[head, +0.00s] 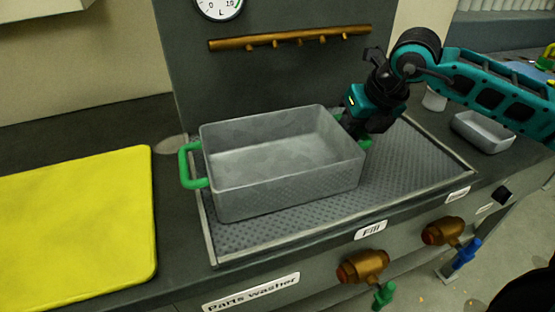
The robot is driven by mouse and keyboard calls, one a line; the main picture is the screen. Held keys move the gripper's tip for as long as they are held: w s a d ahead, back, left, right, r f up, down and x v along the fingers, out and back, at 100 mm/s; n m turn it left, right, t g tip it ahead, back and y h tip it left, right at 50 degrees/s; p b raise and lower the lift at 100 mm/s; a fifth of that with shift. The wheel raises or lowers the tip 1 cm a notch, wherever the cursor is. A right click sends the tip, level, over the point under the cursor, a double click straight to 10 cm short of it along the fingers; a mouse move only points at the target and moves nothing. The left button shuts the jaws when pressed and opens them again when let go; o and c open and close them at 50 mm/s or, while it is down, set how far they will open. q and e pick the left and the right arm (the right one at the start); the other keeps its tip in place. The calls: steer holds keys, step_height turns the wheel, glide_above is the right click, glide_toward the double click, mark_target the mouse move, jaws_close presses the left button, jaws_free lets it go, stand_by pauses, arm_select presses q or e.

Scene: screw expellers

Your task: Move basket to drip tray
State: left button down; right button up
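The basket (290,192) is a grey, open, empty rectangular box with a green handle at each end. It is over the left and middle part of the drip tray (415,180), a grey textured plate with a pale rim. It looks upright and a little askew to the tray; I cannot tell for sure whether it rests fully on it. My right gripper (362,130) is at the basket's right green handle (366,143) and hides the handle's middle. Whether its fingers are closed on the handle is hidden. The left green handle (186,165) is free. My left gripper is out of view.
A yellow mat (80,220) lies on the counter at left. A small grey tray (484,131) and a white cup (434,99) stand at right. A copper rail (290,38) and a gauge (218,6) are on the back panel. Copper valves (362,266) stick out in front.

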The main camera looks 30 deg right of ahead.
steer(key=shift+c, duration=0.3)
jaws_close()
steer(key=shift+r, duration=0.2)
